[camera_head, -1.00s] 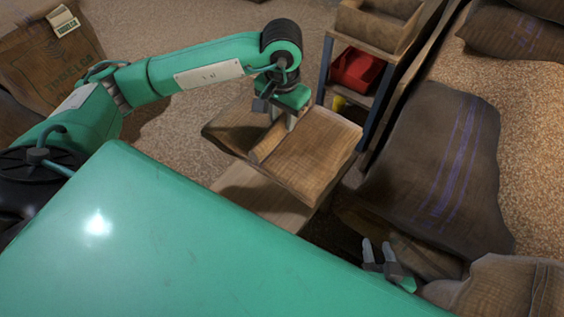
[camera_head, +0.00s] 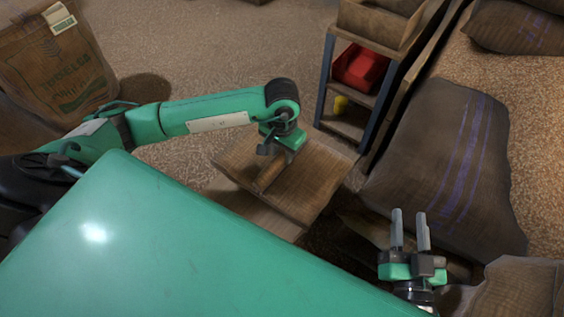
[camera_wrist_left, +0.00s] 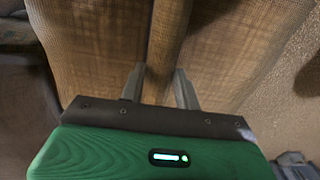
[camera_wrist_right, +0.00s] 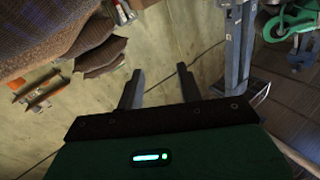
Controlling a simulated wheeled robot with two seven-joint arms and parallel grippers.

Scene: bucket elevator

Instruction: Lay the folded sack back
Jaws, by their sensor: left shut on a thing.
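The folded sack (camera_head: 312,188) is a flat brown woven bundle with a raised fold along its middle. It lies low, close over a pale flat surface (camera_head: 262,212); I cannot tell if it rests on it. My left gripper (camera_head: 280,165) is above it, shut on the raised fold. In the left wrist view, the sack (camera_wrist_left: 95,50) fills most of the picture, and the fold runs between the fingers (camera_wrist_left: 158,88). My right gripper (camera_head: 409,228) is open and empty at the lower right; its spread fingers also show in the right wrist view (camera_wrist_right: 160,90).
A shelf unit (camera_head: 322,85) with a red bin (camera_head: 360,68) stands behind the sack. A dark full sack with purple stripes (camera_head: 440,160) lies to the right. A printed sack (camera_head: 55,75) stands at the far left. Open grainy floor (camera_head: 190,55) lies behind my left arm.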

